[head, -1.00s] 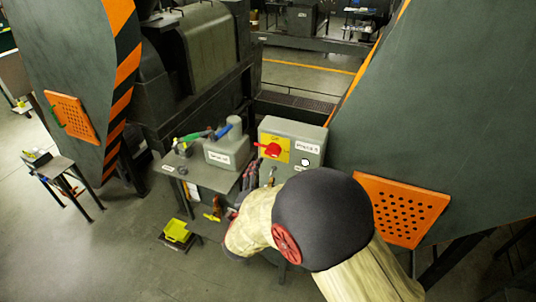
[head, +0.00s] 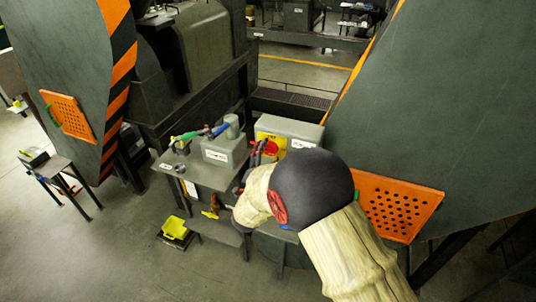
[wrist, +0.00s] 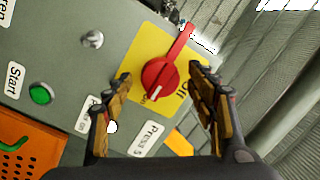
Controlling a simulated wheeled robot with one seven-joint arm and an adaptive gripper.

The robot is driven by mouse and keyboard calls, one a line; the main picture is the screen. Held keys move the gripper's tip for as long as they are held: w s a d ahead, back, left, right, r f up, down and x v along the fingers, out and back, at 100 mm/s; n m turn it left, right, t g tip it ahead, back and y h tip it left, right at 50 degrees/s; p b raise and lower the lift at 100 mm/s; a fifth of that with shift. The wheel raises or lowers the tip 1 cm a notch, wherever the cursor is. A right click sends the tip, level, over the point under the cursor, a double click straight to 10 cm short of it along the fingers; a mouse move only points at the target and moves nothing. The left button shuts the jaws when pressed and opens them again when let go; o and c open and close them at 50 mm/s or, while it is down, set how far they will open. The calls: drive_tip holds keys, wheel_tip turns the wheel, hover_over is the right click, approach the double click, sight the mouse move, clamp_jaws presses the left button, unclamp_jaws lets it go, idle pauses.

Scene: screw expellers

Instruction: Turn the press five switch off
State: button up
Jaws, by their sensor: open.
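The press five switch is a red rotary knob (wrist: 160,80) on a yellow plate (wrist: 128,62) in the wrist view. Its long handle points up and to the right, and a pale mark shows at its lower end. "On" and "Off" lettering sits below it, and a "Press 5" label (wrist: 147,138) is beside the plate. My gripper (wrist: 160,73) is open, with one finger on each side of the knob; I cannot tell if either touches it. In the head view, the grey switch box (head: 292,129) is partly hidden by my arm.
A green Start button (wrist: 41,93) and a metal knob (wrist: 92,40) are on the same panel. In the head view, a bench (head: 190,172) with tools and a smaller grey box (head: 224,151) stands left of the switch box. A large dark green machine (head: 430,100) rises on the right.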

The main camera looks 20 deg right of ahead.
drive_tip(key=shift+c, duration=0.6)
drive_tip(key=c, duration=1)
drive_tip(key=shift+c, duration=0.2)
drive_tip(key=n, duration=0.3)
drive_tip(key=shift+n, duration=0.4)
drive_tip(key=n+g+p, duration=0.1)
drive_tip(key=n, duration=0.3)
drive_tip(key=shift+r, duration=0.15)
drive_tip(key=n+g+p, duration=0.1)
drive_tip(key=n+p, duration=0.2)
drive_tip(key=n, duration=0.2)
drive_tip(key=shift+a+r+h, duration=0.1)
drive_tip(key=shift+h, duration=0.2)
drive_tip(key=shift+n+g+h+p, duration=0.3)
drive_tip(key=shift+n+p, duration=1.3)
drive_tip(key=shift+n, duration=0.2)
